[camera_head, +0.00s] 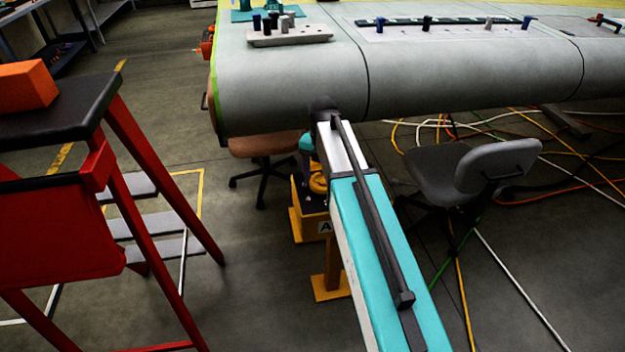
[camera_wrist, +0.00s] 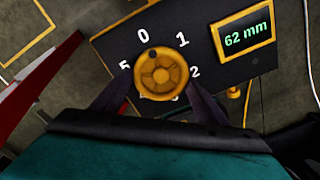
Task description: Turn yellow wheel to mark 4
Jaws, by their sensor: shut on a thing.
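The yellow wheel (camera_wrist: 161,84) sits on a dark panel (camera_wrist: 110,45) in the wrist view. A dark dot near its rim points toward the 0. The marks 0, 1, 2 and 5 show around it; the lower marks, 4 among them, are mostly hidden. My gripper (camera_wrist: 160,77) is shut on the wheel, with one dark finger on its left and one on its right. In the head view the wheel (camera_head: 318,184) shows only partly beside my arm.
A display (camera_wrist: 247,31) on the panel reads 62 mm. The yellow stand (camera_head: 332,262) bears a label A. A large grey wing (camera_head: 290,85) lies above and behind. A red stepladder (camera_head: 65,225) stands left, grey chair (camera_head: 485,165) right, with cables on the floor.

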